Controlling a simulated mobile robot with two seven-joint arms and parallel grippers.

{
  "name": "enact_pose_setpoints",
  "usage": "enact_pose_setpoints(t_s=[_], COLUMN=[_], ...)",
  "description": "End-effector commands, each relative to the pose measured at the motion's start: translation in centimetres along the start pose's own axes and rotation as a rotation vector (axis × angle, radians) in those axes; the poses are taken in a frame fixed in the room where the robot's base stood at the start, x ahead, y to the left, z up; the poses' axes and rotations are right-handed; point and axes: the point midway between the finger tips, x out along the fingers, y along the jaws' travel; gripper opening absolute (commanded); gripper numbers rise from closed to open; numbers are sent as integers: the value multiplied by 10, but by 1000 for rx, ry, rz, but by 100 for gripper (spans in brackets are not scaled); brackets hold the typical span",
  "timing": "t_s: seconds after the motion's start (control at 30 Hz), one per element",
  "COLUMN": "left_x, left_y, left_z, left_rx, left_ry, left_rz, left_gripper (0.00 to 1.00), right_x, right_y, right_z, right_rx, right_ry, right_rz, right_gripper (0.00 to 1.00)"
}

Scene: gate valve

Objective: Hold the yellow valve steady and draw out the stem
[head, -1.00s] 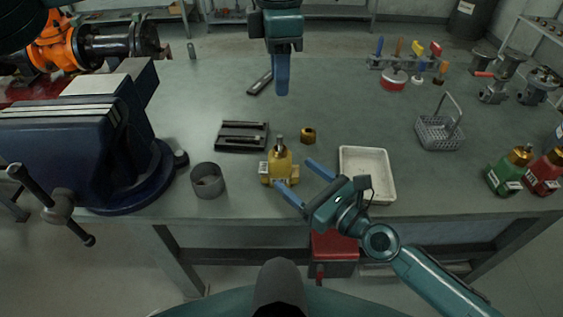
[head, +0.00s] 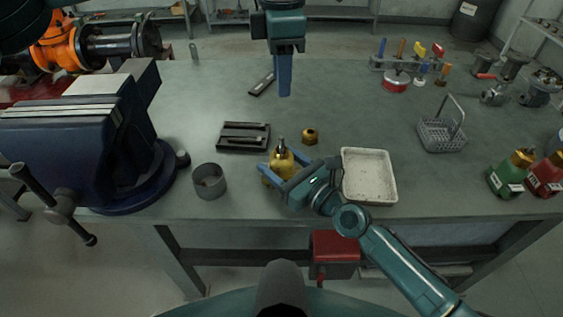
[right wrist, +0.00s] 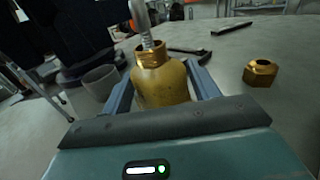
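The yellow valve (head: 281,160) stands upright on the bench, its grey stem (head: 280,143) rising from the threaded brass neck. In the right wrist view the valve body (right wrist: 162,84) is between my right gripper's two blue fingers, with the stem (right wrist: 146,26) above. My right gripper (head: 284,171) is open around the valve; firm contact is not visible. My left gripper (head: 284,88) hangs over the back of the bench, away from the valve; its fingers overlap in view, so its opening is unclear. A brass nut (head: 310,136) lies behind and right of the valve; it also shows in the right wrist view (right wrist: 260,72).
A grey cup (head: 209,181) stands left of the valve, a dark tray (head: 243,137) behind left. A white tray (head: 369,197) is close to the right. A large blue vise (head: 70,140) fills the left. A wire basket (head: 441,135) and green and red valves (head: 507,175) stand right.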

Motion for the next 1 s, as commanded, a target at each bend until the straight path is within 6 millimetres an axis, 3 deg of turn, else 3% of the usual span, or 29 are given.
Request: enact_pose_setpoints(t_s=[0.37,0.47,0.7,1.0], left_x=[0,5,46,68], left_y=[0,0,-2,0], left_z=[0,0,0,-1], left_rx=[0,12,129,172], left_ry=[0,0,2,0], left_rz=[0,-4,-10,-1], left_gripper=[36,28,28,28], right_x=[0,0,0,0], right_y=[0,0,0,0], right_z=[0,0,0,0], right_rx=[0,0,0,-1], right_ry=[1,1,1,1], right_rz=[1,1,1,1], right_gripper=[27,27,27,27])
